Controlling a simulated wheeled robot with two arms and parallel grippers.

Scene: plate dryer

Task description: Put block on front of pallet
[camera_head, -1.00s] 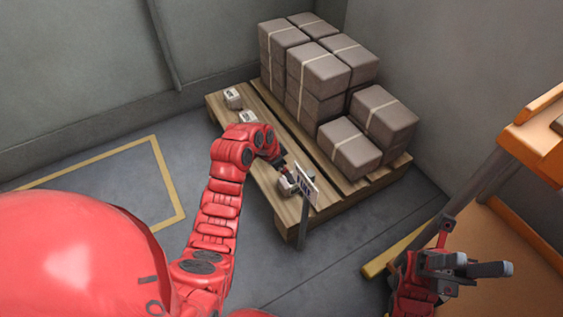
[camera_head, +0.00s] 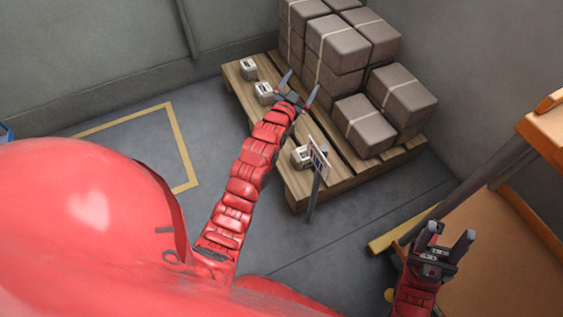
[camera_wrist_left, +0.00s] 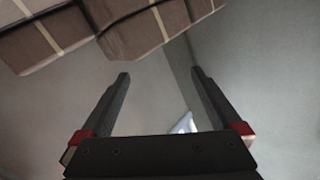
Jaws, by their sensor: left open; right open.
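Three small white blocks with dark markings sit along the near-left part of the wooden pallet (camera_head: 325,189): a far block (camera_head: 248,68), a middle block (camera_head: 264,92) and a near block (camera_head: 301,156) beside a sign on a post (camera_head: 319,160). My left gripper (camera_head: 298,84) is open and empty above the pallet, just right of the middle block. In the left wrist view its open fingers (camera_wrist_left: 160,85) have nothing between them. My right gripper (camera_head: 451,240) is open and empty at the lower right, in front of the orange shelf.
Large strapped brown boxes (camera_head: 338,45) are stacked on the pallet's back and right; they also show in the left wrist view (camera_wrist_left: 130,35). An orange shelf unit (camera_head: 490,235) stands at the right. Yellow floor lines (camera_head: 181,145) mark clear floor at the left.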

